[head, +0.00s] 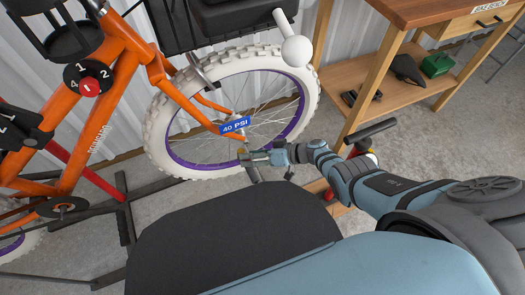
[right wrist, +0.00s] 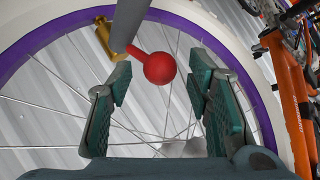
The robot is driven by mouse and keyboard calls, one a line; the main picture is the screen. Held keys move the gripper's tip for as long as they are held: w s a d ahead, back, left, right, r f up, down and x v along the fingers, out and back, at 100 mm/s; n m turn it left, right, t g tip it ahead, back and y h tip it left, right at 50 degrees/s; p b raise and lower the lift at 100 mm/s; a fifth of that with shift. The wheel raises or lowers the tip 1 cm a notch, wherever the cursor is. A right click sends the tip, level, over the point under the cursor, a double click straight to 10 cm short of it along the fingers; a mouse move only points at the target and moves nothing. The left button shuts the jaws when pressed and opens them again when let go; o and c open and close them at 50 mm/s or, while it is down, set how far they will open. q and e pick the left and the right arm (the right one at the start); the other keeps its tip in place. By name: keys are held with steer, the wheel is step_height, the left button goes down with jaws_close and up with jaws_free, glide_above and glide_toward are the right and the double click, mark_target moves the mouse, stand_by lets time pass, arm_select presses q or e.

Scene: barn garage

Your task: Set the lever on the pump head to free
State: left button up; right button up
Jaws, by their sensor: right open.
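The pump head (right wrist: 106,40) shows as a brass-coloured piece at the wheel's valve in the right wrist view, with a grey tube (right wrist: 128,22) beside it. Its lever ends in a red ball (right wrist: 160,68) and points right and down in that view. My right gripper (right wrist: 157,92) is open, and the red ball lies between its fingertips in the picture; I see no clear contact. In the head view the right gripper (head: 257,157) is at the lower hub side of the front wheel (head: 160,140) and largely hides the pump head. My left gripper is not in view.
The orange bicycle (head: 120,60) stands at the left, with a "40 PSI" tag (head: 235,125) by its wheel. A floor pump with a black handle (head: 371,130) stands partly behind my right arm. A wooden workbench (head: 430,12) is at the upper right.

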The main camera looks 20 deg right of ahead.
steer(key=v, duration=1.1)
steer(key=shift+s+d+r, duration=0.15)
steer(key=shift+s+d, duration=0.05)
steer(key=s+d+f+m+t+h, duration=0.2)
steer(key=s+d+f+h, duration=0.25)
steer(key=f, duration=0.35)
steer(key=s+d+f+m+t+h, duration=0.2)
steer(key=s+d+f+h, duration=0.25)
steer(key=f, duration=0.35)
steer(key=s+f+g+h, duration=0.3)
steer(key=s+f+g, duration=0.3)
steer(key=s, duration=0.6)
steer(key=s+a+f+g, duration=0.1)
steer(key=s+f+g, duration=0.15)
steer(key=s, duration=0.45)
steer(key=s+a+f+g, duration=0.1)
steer(key=s+a+f, duration=0.15)
steer(key=s, duration=0.45)
step_height(320, 180, up, 12)
steer(key=p, duration=1.2)
steer(key=shift+s+r+n+y+p, duration=0.2)
steer(key=shift+s+n+y+p, duration=0.1)
steer(key=shift+n+p, duration=0.1)
